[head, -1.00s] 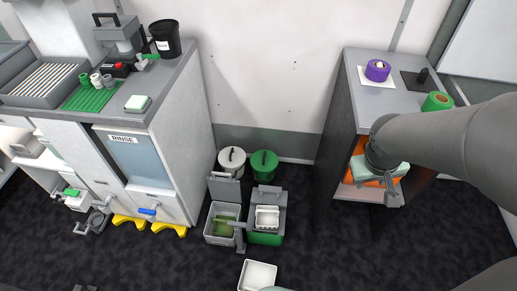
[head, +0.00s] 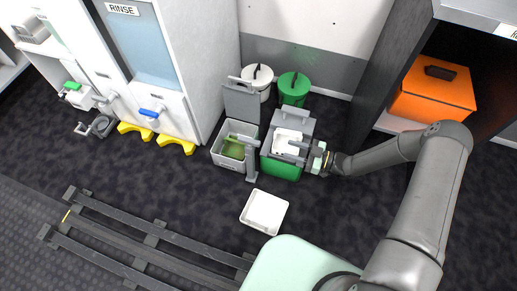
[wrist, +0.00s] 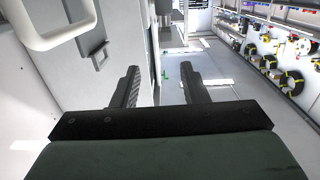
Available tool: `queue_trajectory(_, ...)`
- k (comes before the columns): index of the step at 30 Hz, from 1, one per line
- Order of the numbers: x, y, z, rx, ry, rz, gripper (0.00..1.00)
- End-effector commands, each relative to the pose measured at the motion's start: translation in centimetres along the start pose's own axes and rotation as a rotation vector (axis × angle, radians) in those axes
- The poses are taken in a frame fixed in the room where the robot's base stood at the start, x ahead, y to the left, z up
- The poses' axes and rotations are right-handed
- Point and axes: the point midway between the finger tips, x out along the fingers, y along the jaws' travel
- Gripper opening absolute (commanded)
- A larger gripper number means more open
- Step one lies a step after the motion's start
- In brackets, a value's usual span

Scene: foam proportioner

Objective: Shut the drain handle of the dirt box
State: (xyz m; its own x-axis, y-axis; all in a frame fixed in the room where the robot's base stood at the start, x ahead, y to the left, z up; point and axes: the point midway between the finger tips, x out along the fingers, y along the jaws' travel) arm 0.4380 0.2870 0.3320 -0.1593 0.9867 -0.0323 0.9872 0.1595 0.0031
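No label in view says which box is the dirt box. An open grey box (head: 228,150) with green contents stands on the floor, its lid raised. Beside it is a grey-and-green box (head: 281,168) with a white tray (head: 287,137) in its top. A grey upright lever-like part (head: 251,166) stands at the front between them. A blue handle (head: 152,113) sits low on the RINSE cabinet.
White (head: 257,77) and green (head: 294,88) lidded buckets stand behind the boxes. A white tray (head: 264,211) lies on the floor in front. An orange case (head: 433,92) sits in the right cabinet. Rails (head: 150,245) run along the floor at lower left.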

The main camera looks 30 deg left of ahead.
Motion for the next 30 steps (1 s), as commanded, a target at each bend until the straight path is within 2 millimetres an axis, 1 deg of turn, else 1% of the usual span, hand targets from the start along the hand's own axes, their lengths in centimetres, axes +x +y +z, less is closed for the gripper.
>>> queue_trajectory(1, 0.3, -0.5, 0.5, 0.003, 0.022, -0.012, 0.4)
queue_trajectory(5, 1.4, -0.8, 0.4, 0.003, 0.04, -0.024, 0.4)
queue_trajectory(8, 2.9, -0.9, 0.4, 0.002, 0.038, -0.024, 0.4)
queue_trajectory(21, 12.4, -1.1, 0.2, 0.003, 0.036, -0.023, 0.4)
queue_trajectory(24, 14.3, -1.1, 0.1, 0.003, 0.035, -0.022, 0.4)
queue_trajectory(27, 15.8, -1.1, 0.0, 0.003, 0.035, -0.022, 0.4)
queue_trajectory(30, 16.8, -1.1, 0.0, 0.003, 0.034, -0.021, 0.4)
